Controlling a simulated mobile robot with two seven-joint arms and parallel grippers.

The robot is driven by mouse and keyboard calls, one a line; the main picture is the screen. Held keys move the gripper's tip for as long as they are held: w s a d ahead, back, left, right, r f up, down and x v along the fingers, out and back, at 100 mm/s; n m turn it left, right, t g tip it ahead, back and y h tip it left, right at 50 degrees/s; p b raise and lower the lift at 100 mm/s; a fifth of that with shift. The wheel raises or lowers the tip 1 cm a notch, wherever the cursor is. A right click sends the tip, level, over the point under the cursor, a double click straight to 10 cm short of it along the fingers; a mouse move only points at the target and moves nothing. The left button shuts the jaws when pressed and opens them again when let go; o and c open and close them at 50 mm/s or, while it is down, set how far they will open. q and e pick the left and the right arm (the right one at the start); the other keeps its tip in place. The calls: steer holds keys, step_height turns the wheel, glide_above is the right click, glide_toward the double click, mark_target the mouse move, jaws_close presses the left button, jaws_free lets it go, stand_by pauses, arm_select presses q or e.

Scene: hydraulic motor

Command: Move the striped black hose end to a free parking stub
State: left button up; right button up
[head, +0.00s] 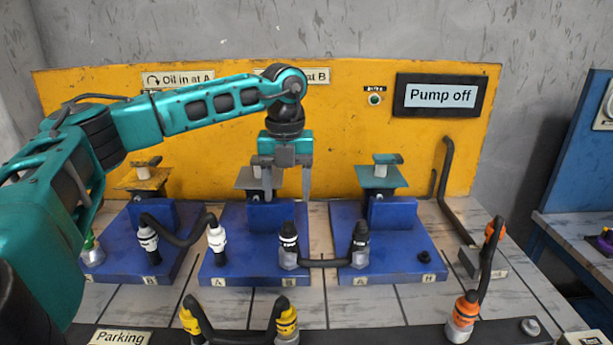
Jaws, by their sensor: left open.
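A black hose with black, pale-marked ends bridges two blue blocks. Its left end (288,246) sits on port B of the middle block, and its right end (360,244) on port A of the right block. I cannot tell stripes from lettering on these ends. A free parking stub (530,327) shows at the right of the dark parking rail (385,338). My left gripper (286,188) points down with its fingers apart and empty, above and behind the black hose's left end. It partly hides the middle block's upper part. My right gripper is out of view.
A white-ended hose (182,238) links the left and middle blocks. A yellow-ended hose (240,330) stands at the front by the rail. An orange-ended hose (485,275) rises at the right. The yellow panel (345,150) stands behind; its display (440,95) reads "Pump off".

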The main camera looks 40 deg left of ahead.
mark_target(288, 226)
arm_select(q)
steer(key=shift+f, duration=0.15)
steer(key=f+b, duration=0.2)
steer(key=shift+s+f+b, duration=0.2)
steer(key=shift+s+b, duration=0.05)
steer(key=shift+b, duration=0.05)
step_height(288, 226, down, 3)
steer(key=b, duration=0.2)
steer(key=shift+b, duration=0.35)
steer(key=shift+d+f, duration=0.1)
steer(key=shift+f, duration=0.3)
steer(key=shift+f+b, duration=0.4)
steer(key=shift+f, duration=0.35)
steer(key=shift+w+f, duration=0.1)
steer(key=shift+f, duration=0.35)
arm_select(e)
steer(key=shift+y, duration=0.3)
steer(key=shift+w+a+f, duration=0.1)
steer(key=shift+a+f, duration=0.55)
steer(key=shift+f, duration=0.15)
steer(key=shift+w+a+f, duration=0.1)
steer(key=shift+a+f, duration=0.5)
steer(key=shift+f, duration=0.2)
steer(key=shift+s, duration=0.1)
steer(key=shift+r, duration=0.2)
